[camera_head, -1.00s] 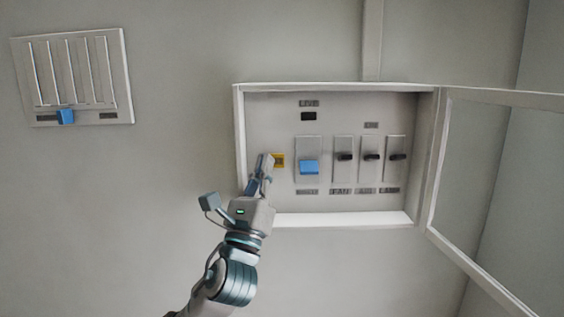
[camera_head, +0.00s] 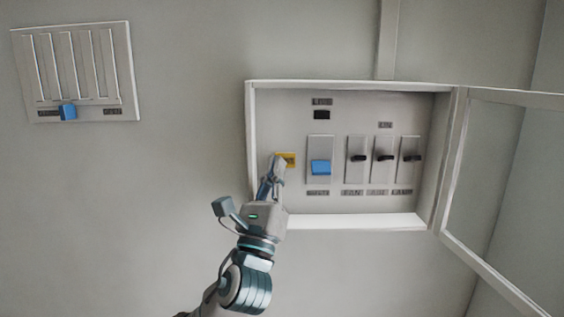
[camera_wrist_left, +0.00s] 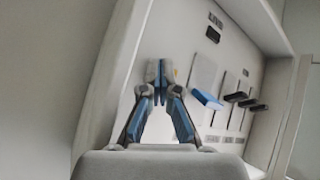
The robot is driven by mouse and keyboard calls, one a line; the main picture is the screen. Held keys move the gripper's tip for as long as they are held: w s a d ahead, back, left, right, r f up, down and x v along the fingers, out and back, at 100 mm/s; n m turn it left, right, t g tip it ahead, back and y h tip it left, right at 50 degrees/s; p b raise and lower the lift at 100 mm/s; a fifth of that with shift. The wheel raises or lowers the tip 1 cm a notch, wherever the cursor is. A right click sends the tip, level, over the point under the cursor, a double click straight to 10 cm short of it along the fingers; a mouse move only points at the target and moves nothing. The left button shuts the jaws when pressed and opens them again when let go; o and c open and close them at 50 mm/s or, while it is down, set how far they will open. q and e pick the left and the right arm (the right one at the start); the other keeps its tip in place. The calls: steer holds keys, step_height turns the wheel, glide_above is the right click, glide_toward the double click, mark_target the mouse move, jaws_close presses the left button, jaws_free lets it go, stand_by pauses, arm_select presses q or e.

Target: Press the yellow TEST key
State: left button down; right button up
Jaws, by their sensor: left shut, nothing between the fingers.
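The yellow TEST key (camera_head: 288,159) sits at the left inside the open wall box. My left gripper (camera_head: 279,161) is shut and empty, and its tips overlap the key's left part in the head view. I cannot tell whether they touch it. In the left wrist view the shut fingertips (camera_wrist_left: 160,92) point at the panel, and only a sliver of yellow (camera_wrist_left: 175,72) shows beside them; the rest of the key is hidden. My right gripper is not in view.
The box frame (camera_head: 251,130) surrounds the panel, and its door (camera_head: 452,170) stands open to the right. A blue switch (camera_head: 320,167) is right of the key, with several black-handled switches (camera_head: 384,158) beyond. A slotted wall panel (camera_head: 75,70) with a blue slider (camera_head: 68,112) is far left.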

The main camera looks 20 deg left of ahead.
arm_select(q)
steer(key=shift+h, duration=0.3)
steer(key=s, duration=0.1)
steer(key=s+d, duration=0.1)
steer(key=s, duration=0.1)
steer(key=s+d, duration=0.1)
steer(key=s, duration=0.1)
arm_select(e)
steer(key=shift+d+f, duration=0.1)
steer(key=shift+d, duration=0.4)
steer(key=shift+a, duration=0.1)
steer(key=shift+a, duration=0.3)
arm_select(q)
steer(key=shift+d, duration=0.1)
